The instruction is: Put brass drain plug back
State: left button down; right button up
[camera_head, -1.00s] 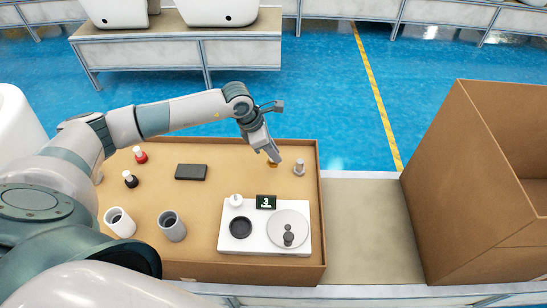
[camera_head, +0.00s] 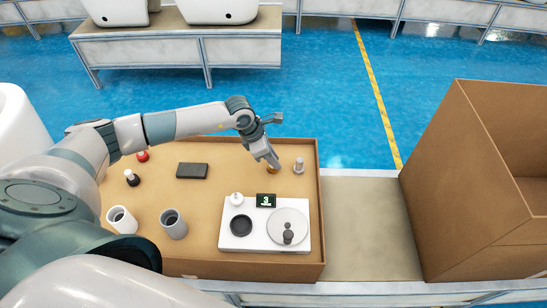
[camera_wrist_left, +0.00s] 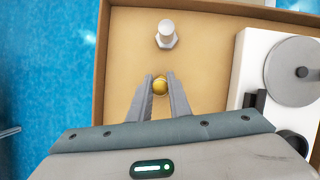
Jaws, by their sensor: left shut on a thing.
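The brass drain plug (camera_wrist_left: 160,86) is a small round gold piece between the fingertips of my left gripper in the wrist view. In the head view a bit of the plug (camera_head: 271,171) shows under the fingers. My left gripper (camera_head: 272,164) is shut on it, low over the brown tray (camera_head: 205,215), near the tray's far right part. I cannot tell whether the plug touches the tray floor. My right gripper is not in view.
A grey bolt-like piece (camera_head: 298,165) stands close right of the gripper. A white device (camera_head: 262,247) with a round plate and display lies nearer. A large cardboard box (camera_head: 460,190) is at right.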

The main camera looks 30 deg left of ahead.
pick_arm(q)
jog(key=shift+f, duration=0.1)
jog(key=c, duration=1.6)
grip_release()
jog(key=shift+c, duration=0.2)
jog(key=shift+a+r, duration=0.15)
jog(key=shift+r, duration=0.25)
jog(key=shift+b+v, duration=0.5)
jog(key=shift+v, duration=0.55)
notch_tip(320, 180, up, 3)
notch_tip(320, 180, up, 5)
jog(key=b, duration=0.2)
send_over(267, 170)
jog(key=s+a, duration=0.1)
jog(key=a, duration=0.1)
jog(key=shift+s+d+r, duration=0.1)
jog(key=shift+s+r, duration=0.1)
jog(key=shift+r, duration=0.1)
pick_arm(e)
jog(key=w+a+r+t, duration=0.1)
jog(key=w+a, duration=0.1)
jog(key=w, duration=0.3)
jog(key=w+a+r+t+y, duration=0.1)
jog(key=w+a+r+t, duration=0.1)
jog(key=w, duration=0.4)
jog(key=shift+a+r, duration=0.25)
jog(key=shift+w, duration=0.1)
